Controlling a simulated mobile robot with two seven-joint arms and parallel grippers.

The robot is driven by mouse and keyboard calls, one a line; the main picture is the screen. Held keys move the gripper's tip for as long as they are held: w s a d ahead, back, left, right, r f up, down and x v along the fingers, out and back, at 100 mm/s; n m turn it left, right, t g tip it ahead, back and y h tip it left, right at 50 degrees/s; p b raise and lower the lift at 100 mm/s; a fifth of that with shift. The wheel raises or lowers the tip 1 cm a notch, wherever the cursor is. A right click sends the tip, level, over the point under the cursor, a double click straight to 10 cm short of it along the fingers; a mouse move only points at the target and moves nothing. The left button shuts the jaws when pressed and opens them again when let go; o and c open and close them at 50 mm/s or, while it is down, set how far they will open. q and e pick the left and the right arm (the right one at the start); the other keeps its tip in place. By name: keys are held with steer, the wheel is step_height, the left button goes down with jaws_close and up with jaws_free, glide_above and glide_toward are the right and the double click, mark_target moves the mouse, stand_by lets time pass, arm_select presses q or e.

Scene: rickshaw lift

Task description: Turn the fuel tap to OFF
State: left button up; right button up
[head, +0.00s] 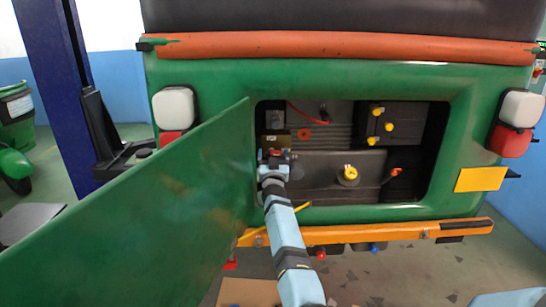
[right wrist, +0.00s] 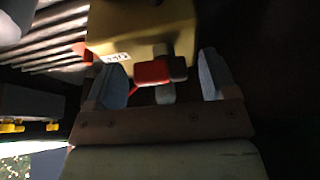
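The fuel tap shows in the right wrist view as a small red lever (right wrist: 151,72) with a grey end, below a brass-coloured box (right wrist: 140,28) with a white label. My right gripper (right wrist: 161,78) is open, with one pale finger on each side of the tap and gaps between them. In the head view the right gripper (head: 274,158) reaches into the open engine bay at its left side. A bit of red (head: 276,152) shows at its tip there, and the gripper hides most of the tap. My left gripper is not in view.
The green hatch door (head: 130,215) stands open across the left. The bay holds a black battery-like box (head: 390,122) with yellow caps, a yellow cap (head: 348,174) and a red wire (head: 300,112). An orange bumper (head: 380,234) runs below the opening.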

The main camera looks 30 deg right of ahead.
steer(key=v, duration=0.7)
steer(key=shift+s, duration=0.2)
steer(key=shift+a+f, duration=0.1)
steer(key=shift+a, duration=0.05)
